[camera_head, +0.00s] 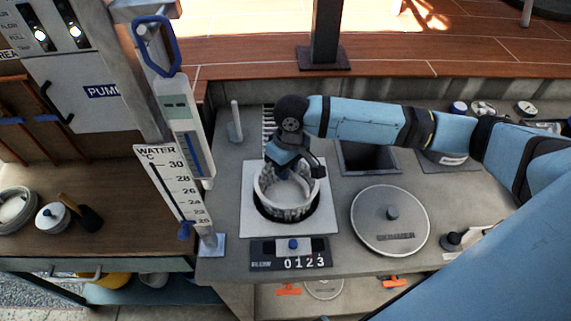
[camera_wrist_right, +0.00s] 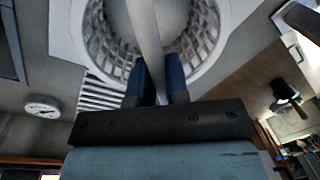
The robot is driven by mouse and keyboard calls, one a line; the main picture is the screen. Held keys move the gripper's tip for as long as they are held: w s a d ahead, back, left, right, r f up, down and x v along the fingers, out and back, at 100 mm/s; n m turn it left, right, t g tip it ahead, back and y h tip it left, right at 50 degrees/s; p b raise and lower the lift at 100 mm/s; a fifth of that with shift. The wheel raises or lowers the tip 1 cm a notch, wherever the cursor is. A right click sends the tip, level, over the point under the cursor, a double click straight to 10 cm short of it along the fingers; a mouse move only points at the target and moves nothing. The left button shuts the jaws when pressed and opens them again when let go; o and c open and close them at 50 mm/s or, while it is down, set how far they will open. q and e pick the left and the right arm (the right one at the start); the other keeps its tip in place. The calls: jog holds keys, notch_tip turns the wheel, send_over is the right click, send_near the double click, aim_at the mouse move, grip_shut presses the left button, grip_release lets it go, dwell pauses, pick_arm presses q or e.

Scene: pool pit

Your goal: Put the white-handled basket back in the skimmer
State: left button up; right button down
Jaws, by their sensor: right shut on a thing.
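The white lattice basket (camera_head: 286,213) is at the round dark skimmer opening in a pale square plate (camera_head: 256,229). Its lower part overlaps the opening, and a dark gap shows along the front. I cannot tell how deep it sits. My right gripper (camera_head: 285,172) is above the basket. In the right wrist view, my right gripper's blue fingers (camera_wrist_right: 157,78) are shut on the white handle (camera_wrist_right: 144,25), with the basket's lattice wall (camera_wrist_right: 103,42) around it. My left gripper is not in view.
A round grey lid (camera_head: 375,222) lies right of the plate, and a square dark opening (camera_head: 368,158) is behind it. A "0123" counter panel (camera_head: 291,254) lies in front. A white thermometer board (camera_head: 172,187) stands left. A thin upright post (camera_head: 236,120) is behind left.

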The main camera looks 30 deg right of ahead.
aim_at(286, 198)
jog(key=shift+f, duration=2.25)
jog(key=shift+f+b, duration=0.65)
jog(key=shift+f, duration=2.1)
jog(key=shift+f+b, duration=0.35)
jog(key=shift+f, duration=2.2)
jog(key=c, duration=0.9)
grip_release()
